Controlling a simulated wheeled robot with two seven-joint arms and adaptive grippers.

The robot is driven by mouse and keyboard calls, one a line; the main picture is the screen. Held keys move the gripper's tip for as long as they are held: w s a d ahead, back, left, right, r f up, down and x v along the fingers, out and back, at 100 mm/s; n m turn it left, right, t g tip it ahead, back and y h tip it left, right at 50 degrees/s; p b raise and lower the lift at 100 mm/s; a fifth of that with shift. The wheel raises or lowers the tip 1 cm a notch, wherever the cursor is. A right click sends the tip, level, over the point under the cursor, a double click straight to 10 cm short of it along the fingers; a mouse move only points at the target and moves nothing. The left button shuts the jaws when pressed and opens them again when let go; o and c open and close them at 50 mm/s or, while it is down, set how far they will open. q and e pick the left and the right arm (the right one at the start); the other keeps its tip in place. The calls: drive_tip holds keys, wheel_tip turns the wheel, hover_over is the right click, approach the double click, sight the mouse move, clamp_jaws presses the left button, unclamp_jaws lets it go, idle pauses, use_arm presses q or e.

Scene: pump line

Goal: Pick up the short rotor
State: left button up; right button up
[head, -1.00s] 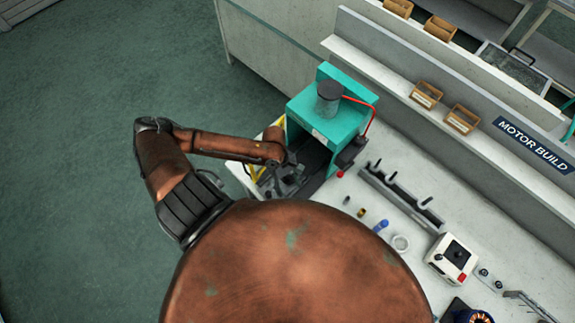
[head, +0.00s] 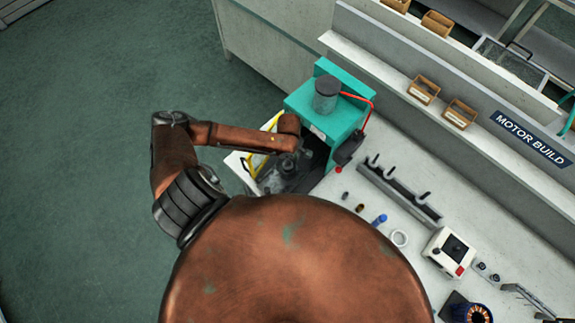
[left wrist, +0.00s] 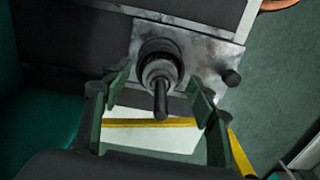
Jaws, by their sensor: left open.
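In the left wrist view, a dark stepped round part with a thin shaft (left wrist: 160,78) stands on a worn metal plate (left wrist: 203,58). It looks like a rotor, but I cannot tell whether it is the short one. My left gripper (left wrist: 160,100) is open, with its green fingers on either side of the shaft and gaps visible on both sides. In the head view my left gripper (head: 287,178) is dark and blurred at the open front of the teal machine (head: 325,118), and the part cannot be made out there. My right gripper is not in view.
A dark knob (left wrist: 232,77) sticks up beside the part. Right of the machine are several small parts, including a blue one (head: 379,220) and a white ring (head: 399,238), a dark rack with posts (head: 398,192) and a white control box (head: 449,253).

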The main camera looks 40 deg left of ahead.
use_arm(q)
drive_tip(key=shift+f, duration=0.4)
clamp_jaws()
idle(0.4)
